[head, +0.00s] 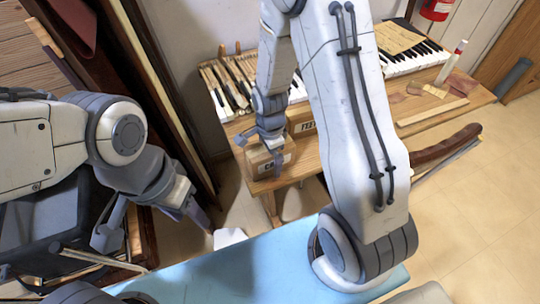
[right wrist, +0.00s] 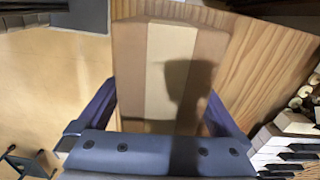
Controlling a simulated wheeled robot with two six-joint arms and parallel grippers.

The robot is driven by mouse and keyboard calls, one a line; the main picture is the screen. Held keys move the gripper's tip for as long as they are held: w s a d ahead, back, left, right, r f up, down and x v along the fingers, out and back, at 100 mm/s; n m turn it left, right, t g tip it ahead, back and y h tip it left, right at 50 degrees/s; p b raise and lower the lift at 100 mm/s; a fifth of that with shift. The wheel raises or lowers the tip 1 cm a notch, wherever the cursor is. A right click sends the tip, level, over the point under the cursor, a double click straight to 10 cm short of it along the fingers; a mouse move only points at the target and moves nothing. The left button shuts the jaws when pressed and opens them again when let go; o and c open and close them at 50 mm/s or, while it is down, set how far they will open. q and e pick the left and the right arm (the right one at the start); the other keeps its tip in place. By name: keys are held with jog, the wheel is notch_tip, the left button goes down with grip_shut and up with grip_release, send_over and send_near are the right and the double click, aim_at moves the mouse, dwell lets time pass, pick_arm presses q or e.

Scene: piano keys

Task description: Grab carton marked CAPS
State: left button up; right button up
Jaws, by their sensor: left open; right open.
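The carton marked with letters starting "CA" (head: 262,166) is a small brown box on the near left corner of the wooden table, its label partly hidden by my right gripper. My right gripper (head: 264,148) is over this carton, open, pointing down. In the right wrist view, the open fingers of my right gripper (right wrist: 158,115) lie on either side of a brown carton (right wrist: 135,70) with a pale tape strip; whether they touch it I cannot tell. My left gripper (head: 195,212) is open and empty, low at the left, away from the table.
A second carton with a label starting "TES" (head: 302,116) stands just behind, partly hidden by my right arm. Piano keys (head: 228,92) lie further back on the wooden table (head: 350,140). A light blue surface (head: 245,270) is in front. A fire extinguisher (head: 436,9) hangs at the back.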

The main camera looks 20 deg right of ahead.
jog(key=shift+f, duration=0.25)
jog(key=c, duration=1.5)
jog(key=shift+r, duration=0.15)
